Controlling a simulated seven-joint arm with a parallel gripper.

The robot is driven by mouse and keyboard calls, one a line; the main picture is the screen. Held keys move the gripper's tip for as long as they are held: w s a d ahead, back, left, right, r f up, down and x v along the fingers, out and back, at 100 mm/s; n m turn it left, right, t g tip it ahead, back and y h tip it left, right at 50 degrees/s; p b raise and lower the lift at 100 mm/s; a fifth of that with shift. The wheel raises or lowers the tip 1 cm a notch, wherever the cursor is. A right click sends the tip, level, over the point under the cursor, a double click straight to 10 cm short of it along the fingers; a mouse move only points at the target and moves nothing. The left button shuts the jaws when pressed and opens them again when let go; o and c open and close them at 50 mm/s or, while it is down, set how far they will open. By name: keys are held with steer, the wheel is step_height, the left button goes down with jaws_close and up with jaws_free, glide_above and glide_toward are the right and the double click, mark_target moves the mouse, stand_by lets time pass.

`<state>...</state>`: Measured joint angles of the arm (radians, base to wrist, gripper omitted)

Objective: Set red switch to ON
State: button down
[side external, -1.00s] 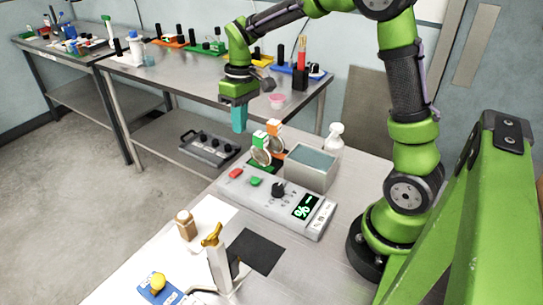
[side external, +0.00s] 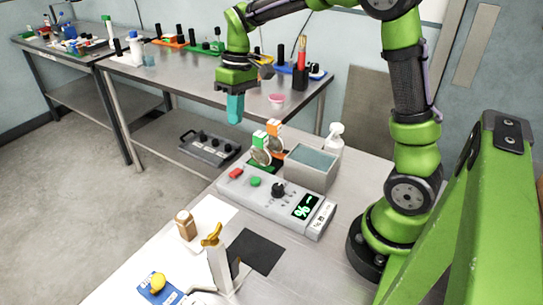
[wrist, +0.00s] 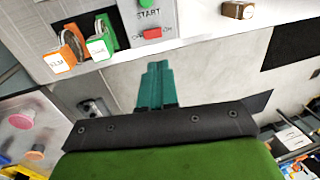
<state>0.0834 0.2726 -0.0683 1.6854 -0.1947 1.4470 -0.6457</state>
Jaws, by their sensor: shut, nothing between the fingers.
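The red switch (side external: 236,174) sits at the left end of the grey control box (side external: 270,207), beside a green button (side external: 255,182). In the wrist view the red switch (wrist: 152,33) lies on the box's near edge, below the green START button (wrist: 147,4); lettering beside it is partly cut off. My gripper (side external: 235,108) is in the air above and beyond the box, pointing down, with its teal fingers together and empty. In the wrist view the teal fingertips (wrist: 158,68) appear just below the red switch, apart from it. Whether the switch is on or off is unclear.
A black knob (side external: 278,190) and a lit display (side external: 304,206) are on the box. Orange and green tagged items (side external: 268,140) and a grey bin (side external: 311,167) stand behind it. A bottle (side external: 185,225) and a yellow-topped stand (side external: 217,262) are in front.

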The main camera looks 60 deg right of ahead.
mark_target(233, 174)
steer(key=shift+f, duration=0.1)
steer(key=a+f, duration=0.1)
steer(key=f, duration=0.8)
steer(key=a+f, duration=0.1)
steer(key=f, duration=0.3)
steer(key=shift+a+f, duration=0.35)
steer(key=shift+a+f, duration=0.15)
steer(key=shift+f+h, duration=0.1)
steer(key=shift+h, duration=0.3)
